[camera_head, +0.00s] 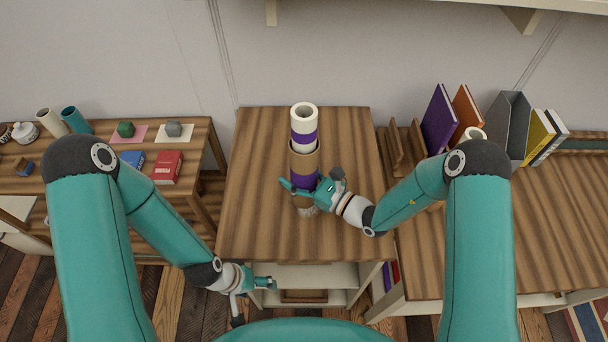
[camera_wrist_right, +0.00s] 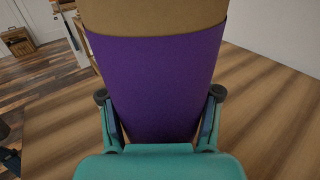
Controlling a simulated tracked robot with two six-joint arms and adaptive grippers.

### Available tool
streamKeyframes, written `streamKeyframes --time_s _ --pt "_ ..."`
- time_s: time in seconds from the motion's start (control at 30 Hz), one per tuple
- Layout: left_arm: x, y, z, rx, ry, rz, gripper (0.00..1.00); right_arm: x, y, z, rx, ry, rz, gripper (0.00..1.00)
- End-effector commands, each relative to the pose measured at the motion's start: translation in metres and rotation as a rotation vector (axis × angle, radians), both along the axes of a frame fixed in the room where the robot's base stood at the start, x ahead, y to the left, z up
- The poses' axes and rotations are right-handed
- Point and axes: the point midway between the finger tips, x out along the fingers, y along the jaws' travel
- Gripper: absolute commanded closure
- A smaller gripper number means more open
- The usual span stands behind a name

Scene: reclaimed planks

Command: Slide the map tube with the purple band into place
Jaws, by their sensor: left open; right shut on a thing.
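A brown cardboard tube (camera_head: 303,160) with a purple band stands upright on the middle wooden top (camera_head: 255,180). My right gripper (camera_head: 304,190) is shut on it at the purple band; the right wrist view shows this band (camera_wrist_right: 155,85) between the two fingers. A white tube (camera_head: 304,118) with an open round top and its own purple band rises just above the brown tube's rim in the head view. I cannot tell whether it sits inside the brown tube or behind it. My left gripper (camera_head: 258,291) is open and empty, low at the front of the middle unit.
A left table holds a red book (camera_head: 167,167), a blue book (camera_head: 132,158), a teal cup (camera_head: 76,120) and small objects. The right table bears a purple book (camera_head: 438,120), an orange book (camera_head: 467,108) and a grey file holder (camera_head: 507,125). The middle top is otherwise clear.

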Motion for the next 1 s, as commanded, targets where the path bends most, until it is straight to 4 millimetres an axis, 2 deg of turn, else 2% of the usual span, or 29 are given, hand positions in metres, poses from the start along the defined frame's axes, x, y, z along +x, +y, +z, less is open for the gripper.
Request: streamKeyframes --time_s 1.0 --pt "0.0 0.0 0.0 0.0 0.0 0.0 0.21 0.069 0.0 0.0 0.0 -0.002 0.0 0.78"
